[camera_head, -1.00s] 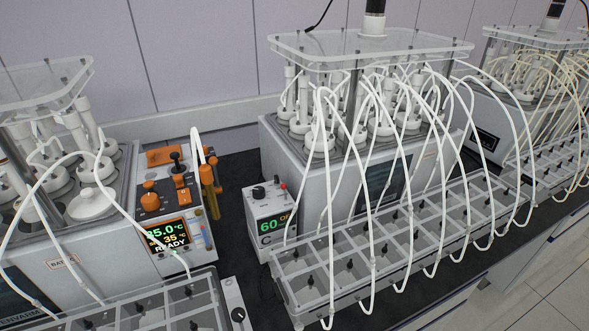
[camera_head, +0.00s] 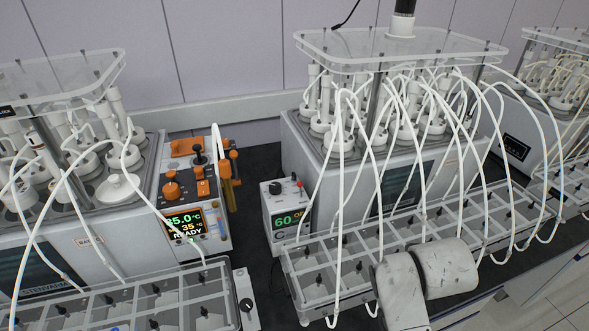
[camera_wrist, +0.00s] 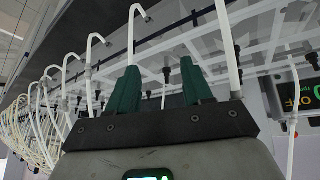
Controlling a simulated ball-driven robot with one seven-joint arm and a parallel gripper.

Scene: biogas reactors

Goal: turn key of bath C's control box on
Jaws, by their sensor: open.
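Bath C's control box (camera_head: 286,221) is a small white box in the middle of the head view, at the left end of the middle bath. Its front display reads 60 in green. A black knob (camera_head: 275,188) and a small red part (camera_head: 299,183) sit on its top; I cannot tell which is the key. The box's display (camera_wrist: 303,98), showing part of OFF, is at the right edge of the wrist view. My gripper (camera_wrist: 160,82) shows there with two green fingers apart and nothing between them. Its fingertips are not visible in the head view.
White tubes arch over a clear compartment rack (camera_head: 410,232) before the middle bath (camera_head: 340,180). My arm is in front of this rack. An orange-panelled control unit (camera_head: 195,190) reading READY stands left of the box. A dark bench gap (camera_head: 252,185) lies between them.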

